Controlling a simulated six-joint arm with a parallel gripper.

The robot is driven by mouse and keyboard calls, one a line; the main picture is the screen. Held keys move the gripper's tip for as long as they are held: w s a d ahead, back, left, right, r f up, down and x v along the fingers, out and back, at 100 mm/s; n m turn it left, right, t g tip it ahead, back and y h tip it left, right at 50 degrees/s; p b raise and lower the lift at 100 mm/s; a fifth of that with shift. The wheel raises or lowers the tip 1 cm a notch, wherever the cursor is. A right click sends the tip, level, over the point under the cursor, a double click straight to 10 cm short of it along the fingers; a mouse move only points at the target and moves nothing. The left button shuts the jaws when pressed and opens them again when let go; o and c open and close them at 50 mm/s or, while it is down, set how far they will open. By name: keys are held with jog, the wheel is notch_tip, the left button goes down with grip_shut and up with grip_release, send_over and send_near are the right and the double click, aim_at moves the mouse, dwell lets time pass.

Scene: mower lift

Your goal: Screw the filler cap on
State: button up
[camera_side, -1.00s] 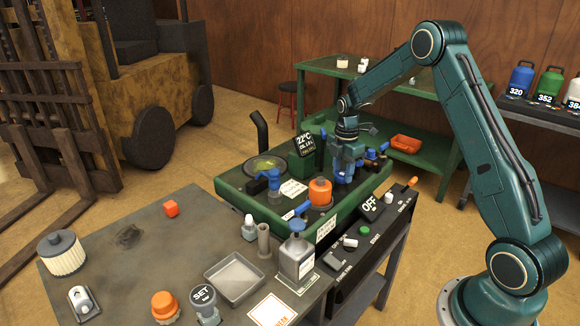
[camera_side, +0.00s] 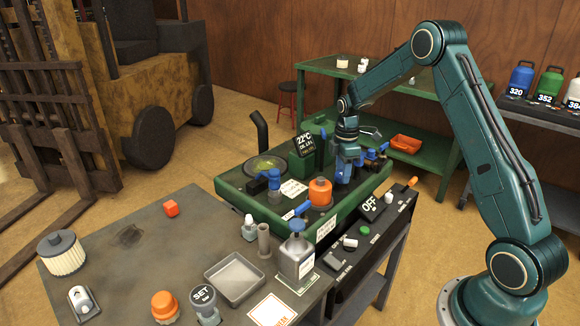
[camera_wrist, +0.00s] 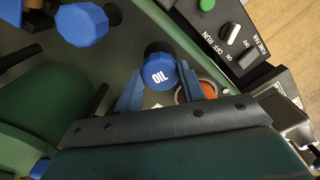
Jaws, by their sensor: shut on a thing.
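The filler cap (camera_wrist: 160,72) is blue, ribbed and lettered OIL. In the wrist view it sits between the two blue fingers of my gripper (camera_wrist: 160,90), which is shut on it. In the side view my gripper (camera_side: 343,172) points down at the back right part of the green mower deck (camera_side: 232,187). The cap is mostly hidden there by the fingers. The opening under the cap is hidden, so I cannot tell how far the cap is seated.
An orange canister (camera_side: 320,192) and blue valves (camera_side: 274,183) stand on the deck near my gripper. A black switch panel (camera_side: 360,228) lies along its front right edge. The grey bench (camera_side: 110,270) holds a tray (camera_side: 236,279) and loose parts.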

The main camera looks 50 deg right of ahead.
jog(key=shift+s+m, duration=0.1)
jog(key=shift+m, duration=1.2)
jog(key=m, duration=0.3)
jog(key=shift+m, duration=1.6)
jog(key=shift+m, duration=3.2)
